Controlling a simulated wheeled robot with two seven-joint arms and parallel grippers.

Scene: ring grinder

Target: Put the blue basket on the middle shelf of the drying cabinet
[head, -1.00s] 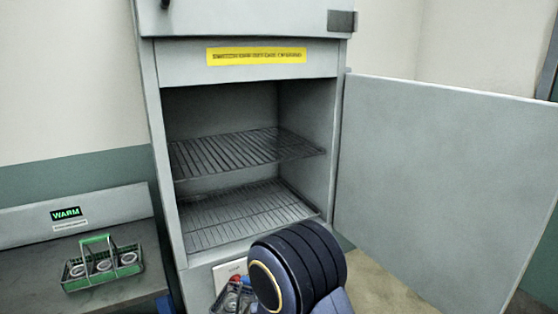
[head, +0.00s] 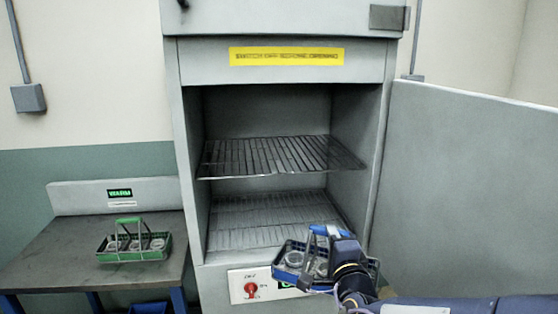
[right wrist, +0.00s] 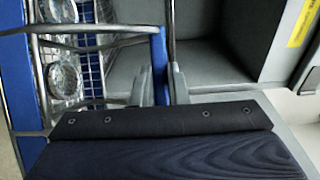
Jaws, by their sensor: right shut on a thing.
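The blue basket (head: 290,282) hangs in front of the drying cabinet's lower opening, with clear glass jars inside. My right gripper (head: 330,236) is shut on its blue-topped handle (head: 318,229). In the right wrist view the basket (right wrist: 22,85) fills the left side, and the gripper (right wrist: 162,85) closes around the handle bar. The drying cabinet (head: 187,150) stands open, with an upper wire shelf (head: 280,157) and a lower one (head: 265,220) in view. Both shelves look empty. The basket and my arm hide part of the cabinet's lower front. My left gripper is not in view.
The cabinet door (head: 460,180) is swung wide open to the right. A green basket (head: 138,252) with jars stands on a bench (head: 70,240) at the left, below a WARM sign (head: 120,193). A red knob (head: 251,289) sits on the panel below the opening.

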